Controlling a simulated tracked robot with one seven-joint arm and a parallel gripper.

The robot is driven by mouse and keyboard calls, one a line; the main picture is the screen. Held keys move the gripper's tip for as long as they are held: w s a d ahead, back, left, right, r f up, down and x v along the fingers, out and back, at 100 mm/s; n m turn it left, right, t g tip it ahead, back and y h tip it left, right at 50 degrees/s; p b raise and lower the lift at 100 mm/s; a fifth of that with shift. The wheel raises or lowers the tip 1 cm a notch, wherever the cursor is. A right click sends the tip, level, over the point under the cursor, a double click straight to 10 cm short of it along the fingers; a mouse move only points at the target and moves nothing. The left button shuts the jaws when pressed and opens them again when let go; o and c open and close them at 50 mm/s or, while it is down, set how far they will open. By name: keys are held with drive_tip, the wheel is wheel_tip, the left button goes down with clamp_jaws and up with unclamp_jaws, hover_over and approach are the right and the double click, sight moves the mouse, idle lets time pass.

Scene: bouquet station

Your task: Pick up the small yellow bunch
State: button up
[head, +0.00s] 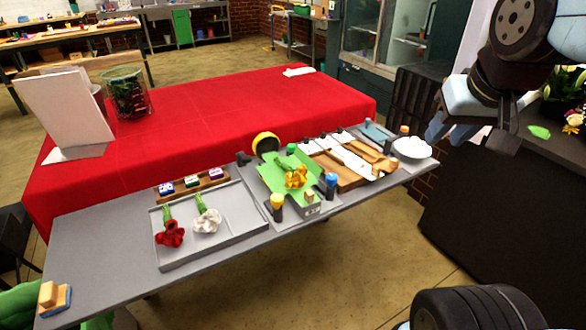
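The small yellow bunch (295,177) lies on a green sheet (273,178) at the middle of the grey worktable (90,240). My gripper (468,128) hangs at the upper right, well apart from the bunch and near the table's right end. Its fingers are partly hidden by my arm, and I cannot tell whether they are open or shut. No object shows clearly in it.
A grey tray (245,229) holds a red bunch (170,234) and a white bunch (208,221). Yellow-topped (277,203) and blue-topped (331,183) dark containers stand close beside the yellow bunch. A white bowl (411,148) sits at the right end. The red-covered table (220,110) behind is largely clear.

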drive_tip(key=w+a+f+n+y, duration=0.1)
drive_tip(key=w+a+f+n, duration=0.15)
drive_tip(key=w, duration=0.45)
drive_tip(key=n, duration=0.5)
approach(288, 166)
drive_tip(key=shift+m+g+h, duration=0.25)
drive_tip(key=shift+g+h, duration=0.05)
drive_tip(key=shift+w+a+x, duration=0.15)
drive_tip(key=shift+a+x, duration=0.05)
drive_tip(key=shift+x, duration=0.95)
drive_tip(key=shift+w+a+x, duration=0.15)
drive_tip(key=shift+a+x, duration=0.05)
drive_tip(key=shift+x, duration=1)
drive_tip(key=x, duration=0.3)
drive_tip(key=shift+s+d, duration=0.1)
drive_tip(key=shift+d, duration=0.05)
drive_tip(key=shift+x, duration=0.95)
clamp_jaws()
